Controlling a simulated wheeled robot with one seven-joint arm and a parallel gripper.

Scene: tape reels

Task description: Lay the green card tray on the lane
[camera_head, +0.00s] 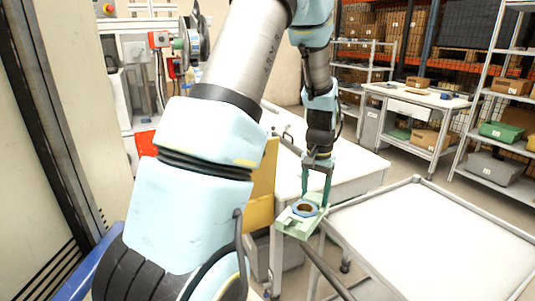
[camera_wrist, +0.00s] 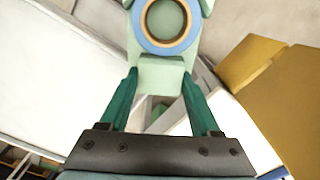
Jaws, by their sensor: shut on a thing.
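My gripper (camera_head: 317,187) is shut on the pale green card tray (camera_head: 297,228) and holds it up in the air. In the wrist view, the two dark green fingers of my gripper (camera_wrist: 160,80) press on both sides of the near end of the tray (camera_wrist: 160,74). A reel (camera_head: 304,208) with a blue outer ring and a brown inner ring lies on the tray. I cannot tell which surface is the lane.
A white-topped table (camera_head: 358,168) stands behind my gripper. A grey cart with a raised rim (camera_head: 468,195) and an empty top is at the right. A yellow panel (camera_head: 260,213) stands left of the tray. Shelves (camera_head: 495,90) and a further bench (camera_head: 420,95) are behind.

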